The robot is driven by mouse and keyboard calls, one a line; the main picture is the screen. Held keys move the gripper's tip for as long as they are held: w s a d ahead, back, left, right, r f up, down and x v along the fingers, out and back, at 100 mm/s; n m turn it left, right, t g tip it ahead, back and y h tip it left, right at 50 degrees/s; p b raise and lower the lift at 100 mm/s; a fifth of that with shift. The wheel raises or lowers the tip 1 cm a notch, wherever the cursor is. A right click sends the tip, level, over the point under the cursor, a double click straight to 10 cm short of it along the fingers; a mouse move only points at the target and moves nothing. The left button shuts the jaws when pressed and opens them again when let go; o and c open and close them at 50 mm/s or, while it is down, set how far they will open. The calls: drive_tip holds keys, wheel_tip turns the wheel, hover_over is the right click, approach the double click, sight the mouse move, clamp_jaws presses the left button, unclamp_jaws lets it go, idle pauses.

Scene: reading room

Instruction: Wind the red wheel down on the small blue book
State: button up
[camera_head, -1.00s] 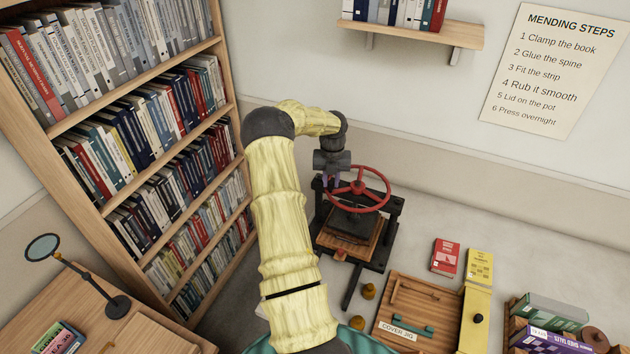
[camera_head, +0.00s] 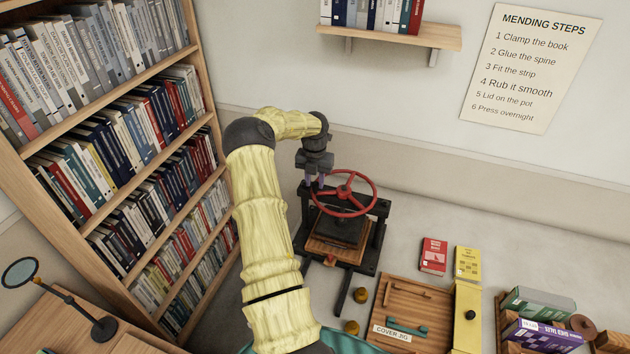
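The red wheel (camera_head: 345,191) sits level on top of a black press (camera_head: 375,235) on the floor-like pale surface against the wall. The press has a dark plate (camera_head: 340,229) under the wheel and a wooden base board (camera_head: 330,250). I cannot make out a small blue book in the press; the wheel and plate cover that part. My gripper (camera_head: 315,184) points down at the left rim of the wheel.
A tall bookcase (camera_head: 205,120) stands left of my arm. A wall shelf (camera_head: 400,38) hangs behind the press. To the right are a wooden cover jig (camera_head: 405,305), a red book (camera_head: 433,255), a yellow book (camera_head: 467,262) and a crate of books (camera_head: 505,335).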

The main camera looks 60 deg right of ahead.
drive_tip(key=shift+o, duration=1.1)
drive_tip(key=shift+s, duration=0.1)
wheel_tip(320, 180, up, 17)
drive_tip(key=b, duration=0.4)
drive_tip(key=shift+r+b, duration=0.15)
drive_tip(key=shift+b, duration=0.25)
